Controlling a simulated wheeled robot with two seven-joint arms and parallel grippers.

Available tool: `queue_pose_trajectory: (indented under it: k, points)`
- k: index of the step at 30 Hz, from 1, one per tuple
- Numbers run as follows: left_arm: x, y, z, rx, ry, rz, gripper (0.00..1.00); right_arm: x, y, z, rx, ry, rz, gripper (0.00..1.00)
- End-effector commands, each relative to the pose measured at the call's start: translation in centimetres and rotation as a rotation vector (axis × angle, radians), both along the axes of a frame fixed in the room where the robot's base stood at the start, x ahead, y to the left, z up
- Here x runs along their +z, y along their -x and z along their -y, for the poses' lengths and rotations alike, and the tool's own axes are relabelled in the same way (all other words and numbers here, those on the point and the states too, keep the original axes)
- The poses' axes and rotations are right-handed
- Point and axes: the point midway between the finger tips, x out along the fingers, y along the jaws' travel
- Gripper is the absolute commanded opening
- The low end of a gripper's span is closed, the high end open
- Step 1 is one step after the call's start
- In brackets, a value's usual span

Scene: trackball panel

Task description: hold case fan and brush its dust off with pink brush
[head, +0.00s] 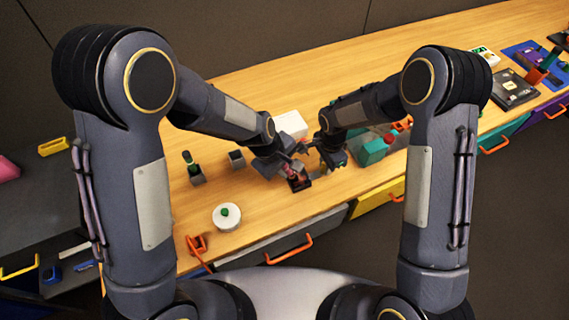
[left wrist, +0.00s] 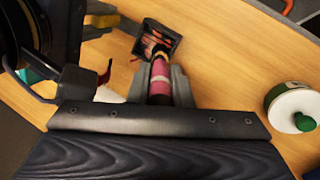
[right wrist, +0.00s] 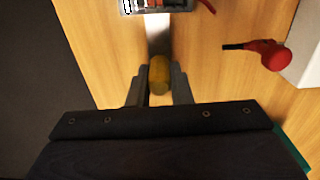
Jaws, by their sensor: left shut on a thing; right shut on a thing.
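The case fan (head: 299,181) is a small dark square frame with reddish parts inside, above or on the front of the table. It shows in the left wrist view (left wrist: 158,42) and partly at the top edge of the right wrist view (right wrist: 158,5). My left gripper (head: 284,160) is shut on the pink brush (left wrist: 160,78); its tip points at the fan and appears at its lower edge, contact unclear. My right gripper (head: 327,161) is shut on a yellow handle (right wrist: 159,74). A grey flat strip (right wrist: 158,33) runs from this handle toward the fan.
A white box (head: 290,124) stands behind the grippers. A red-handled tool (right wrist: 270,55) lies beside it. A teal box (head: 376,151) is to the right. A round white container with a green knob (head: 227,216) and small dark blocks (head: 237,158) are left. Table between is clear.

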Motion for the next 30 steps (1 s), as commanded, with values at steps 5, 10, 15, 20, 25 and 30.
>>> queue_pose_trajectory:
  k: [5, 10, 15, 20, 25, 30]
  points:
    - [-0.1, 0.2, 0.1, 0.000, -0.001, -0.002, 0.00, 0.0, 0.0, 0.0, 0.000, 0.000, 0.001, 0.00]
    - [-0.1, 0.3, 0.1, -0.001, -0.001, -0.002, 0.00, 0.0, 0.0, 0.0, -0.001, -0.001, 0.002, 0.00]
    - [0.0, 0.8, 0.5, -0.002, 0.000, -0.002, 0.00, 0.1, -0.1, 0.0, -0.001, -0.001, 0.002, 0.00]
    - [0.0, 1.3, 0.7, 0.000, -0.001, -0.002, 0.00, 0.0, 0.0, 0.0, -0.001, -0.001, 0.002, 0.00]
    - [0.1, 1.3, 0.7, 0.001, -0.001, -0.001, 0.00, 0.0, 0.0, 0.0, 0.000, 0.000, 0.001, 0.00]
    - [0.0, 1.2, 0.9, 0.000, -0.001, -0.001, 0.00, 0.0, 0.0, 0.0, 0.000, 0.000, 0.001, 0.00]
